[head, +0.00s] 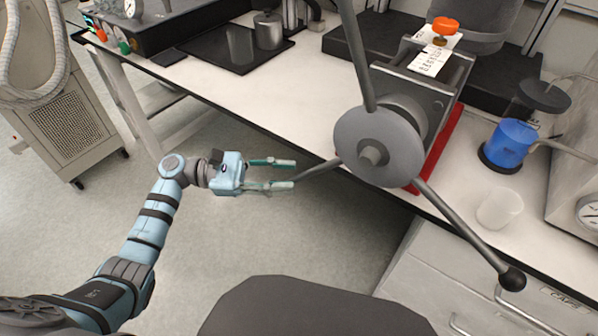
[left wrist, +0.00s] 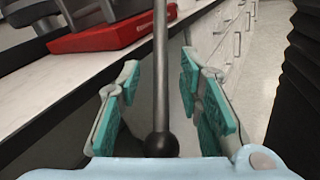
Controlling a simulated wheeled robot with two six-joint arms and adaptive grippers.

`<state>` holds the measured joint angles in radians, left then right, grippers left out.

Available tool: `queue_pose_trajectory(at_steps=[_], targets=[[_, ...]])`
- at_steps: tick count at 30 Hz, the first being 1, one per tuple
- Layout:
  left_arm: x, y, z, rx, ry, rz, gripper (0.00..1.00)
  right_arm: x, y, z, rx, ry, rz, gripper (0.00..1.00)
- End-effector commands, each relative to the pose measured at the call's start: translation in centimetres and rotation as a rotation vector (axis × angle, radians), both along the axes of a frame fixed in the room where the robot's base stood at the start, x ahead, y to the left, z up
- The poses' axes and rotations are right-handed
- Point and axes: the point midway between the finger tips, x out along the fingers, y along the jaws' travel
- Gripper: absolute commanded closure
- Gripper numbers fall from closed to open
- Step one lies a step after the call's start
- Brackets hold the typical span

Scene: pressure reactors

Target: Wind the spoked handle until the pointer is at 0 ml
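The spoked handle (head: 380,146) is a grey disc hub with long grey spokes on the front of a pump-like device. One spoke points up, one points down right to a black ball knob (head: 512,279), and one points left to my left gripper (head: 293,175). The left gripper is open, its teal fingers on either side of that spoke. In the left wrist view the spoke (left wrist: 161,70) and its black knob (left wrist: 161,145) lie between the fingers, with gaps at both sides. A white scale card (head: 435,60) lies on top of the device; its pointer reading is too small to tell. My right gripper is out of view.
The device stands on a red base (head: 442,150) at the bench edge. A blue-filled beaker (head: 508,143) and a white cup (head: 500,209) stand right of it. A dark chair-like shape (head: 310,308) is at the bottom. The floor around my left arm is clear.

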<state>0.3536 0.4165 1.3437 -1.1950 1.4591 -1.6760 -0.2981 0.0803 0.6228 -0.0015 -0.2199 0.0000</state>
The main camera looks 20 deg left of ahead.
Motion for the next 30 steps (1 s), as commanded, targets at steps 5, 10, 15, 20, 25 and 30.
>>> queue_pose_trajectory(at_steps=[5,10,15,20,25,30], targets=[[0.6,-2.9,0.1,-0.004,0.002,0.000,0.67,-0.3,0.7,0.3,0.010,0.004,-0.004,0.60],[0.8,-3.8,0.0,-0.002,0.003,0.001,0.67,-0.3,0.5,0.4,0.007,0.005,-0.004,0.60],[0.8,-3.8,-0.1,-0.002,0.003,0.002,0.67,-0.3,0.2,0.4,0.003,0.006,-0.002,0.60],[0.8,-3.8,-0.1,-0.002,0.004,0.002,0.89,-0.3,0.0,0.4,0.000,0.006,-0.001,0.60],[0.8,-3.8,-0.1,-0.002,0.004,0.003,1.00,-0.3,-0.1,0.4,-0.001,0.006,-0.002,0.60],[0.9,-3.5,-0.1,-0.002,0.004,0.003,1.00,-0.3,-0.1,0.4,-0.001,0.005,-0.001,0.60]])
